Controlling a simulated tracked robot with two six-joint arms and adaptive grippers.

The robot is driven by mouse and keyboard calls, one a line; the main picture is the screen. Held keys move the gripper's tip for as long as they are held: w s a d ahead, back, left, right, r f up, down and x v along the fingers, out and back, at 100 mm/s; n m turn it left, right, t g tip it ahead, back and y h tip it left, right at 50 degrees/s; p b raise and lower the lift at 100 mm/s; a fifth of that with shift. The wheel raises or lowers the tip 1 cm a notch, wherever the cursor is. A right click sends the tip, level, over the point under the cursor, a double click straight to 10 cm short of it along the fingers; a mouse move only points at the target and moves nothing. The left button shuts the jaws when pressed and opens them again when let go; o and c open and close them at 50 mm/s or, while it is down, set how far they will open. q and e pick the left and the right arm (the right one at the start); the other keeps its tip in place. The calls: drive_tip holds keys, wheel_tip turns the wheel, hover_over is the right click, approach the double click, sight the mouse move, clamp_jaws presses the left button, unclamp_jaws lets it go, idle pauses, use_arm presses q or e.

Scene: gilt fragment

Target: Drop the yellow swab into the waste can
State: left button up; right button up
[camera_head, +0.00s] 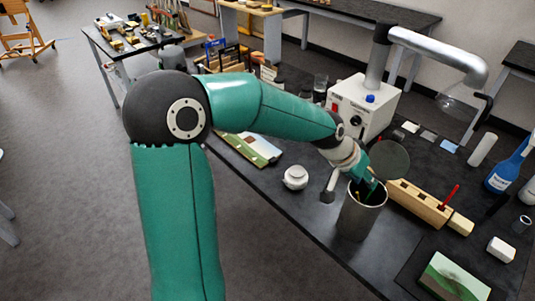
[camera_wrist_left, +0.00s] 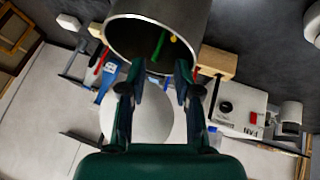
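The waste can (camera_head: 361,216) is a grey metal cylinder standing upright at the table's front edge. In the left wrist view its open mouth (camera_wrist_left: 118,38) is at the top. The yellow swab (camera_wrist_left: 173,38) shows inside the can, beside a green swab (camera_wrist_left: 158,46). My left gripper (camera_head: 368,182) is at the can's mouth in the head view, with its fingertips partly hidden. In the left wrist view the gripper (camera_wrist_left: 160,76) has its fingers apart, with nothing seen held between them. My right gripper is in neither view.
A wooden block (camera_head: 415,201) holding a red stick (camera_head: 450,196) lies right of the can. A round disc (camera_head: 390,160) stands behind the gripper. A white jar (camera_head: 295,177) is to the left, a white machine (camera_head: 360,107) behind, a blue bottle (camera_head: 507,168) at the right.

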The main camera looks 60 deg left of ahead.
use_arm(q)
drive_tip(key=shift+r, duration=0.1)
drive_tip(key=v, duration=1.1)
drive_tip(key=shift+s+r, duration=0.25)
drive_tip(key=shift+r, duration=0.05)
